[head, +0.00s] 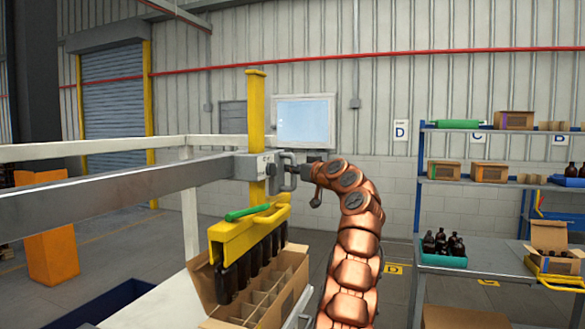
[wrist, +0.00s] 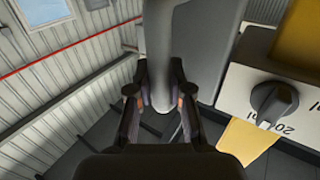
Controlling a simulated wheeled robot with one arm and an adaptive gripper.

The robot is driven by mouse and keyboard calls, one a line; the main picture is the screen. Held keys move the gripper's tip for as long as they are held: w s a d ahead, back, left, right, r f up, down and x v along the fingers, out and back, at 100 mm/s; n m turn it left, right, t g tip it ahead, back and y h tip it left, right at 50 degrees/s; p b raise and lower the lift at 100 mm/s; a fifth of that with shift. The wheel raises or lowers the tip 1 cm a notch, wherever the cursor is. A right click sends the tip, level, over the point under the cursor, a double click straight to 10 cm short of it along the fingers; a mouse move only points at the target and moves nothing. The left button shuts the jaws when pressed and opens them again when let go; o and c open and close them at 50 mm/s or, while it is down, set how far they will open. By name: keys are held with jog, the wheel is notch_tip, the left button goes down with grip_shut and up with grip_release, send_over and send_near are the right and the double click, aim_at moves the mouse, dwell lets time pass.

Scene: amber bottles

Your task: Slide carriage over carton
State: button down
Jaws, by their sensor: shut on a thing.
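The grey carriage (head: 243,166) sits on a long grey rail (head: 130,195) and carries a yellow upright post (head: 256,110). Below it hangs a yellow head (head: 232,235) with a green lever (head: 247,212) and a row of amber bottles (head: 243,268). The open cardboard carton (head: 283,300) with dividers stands below and to the right of the bottles. The bottles overlap its left side in the picture; their exact height over it is unclear. My gripper (head: 300,171) is shut on the carriage's grey handle (wrist: 159,50); in the wrist view its fingers (wrist: 160,102) flank the bar.
The carton rests on a pale bench top (head: 155,308). A black knob (wrist: 273,104) is on the carriage's white face. At right, a blue shelf (head: 480,183) holds boxes, and a grey table (head: 480,255) holds a teal tray of bottles (head: 443,258). An orange stand (head: 52,257) is at left.

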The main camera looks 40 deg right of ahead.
jog(key=shift+d+r, duration=0.15)
jog(key=shift+r, duration=0.1)
jog(key=c, duration=1.2)
grip_release()
jog(key=shift+w+d+f, duration=0.1)
jog(key=shift+d+f, duration=0.05)
jog(key=shift+o, duration=0.8)
jog(key=s, duration=1.2)
jog(key=shift+a, duration=0.45)
jog(key=shift+f, duration=0.1)
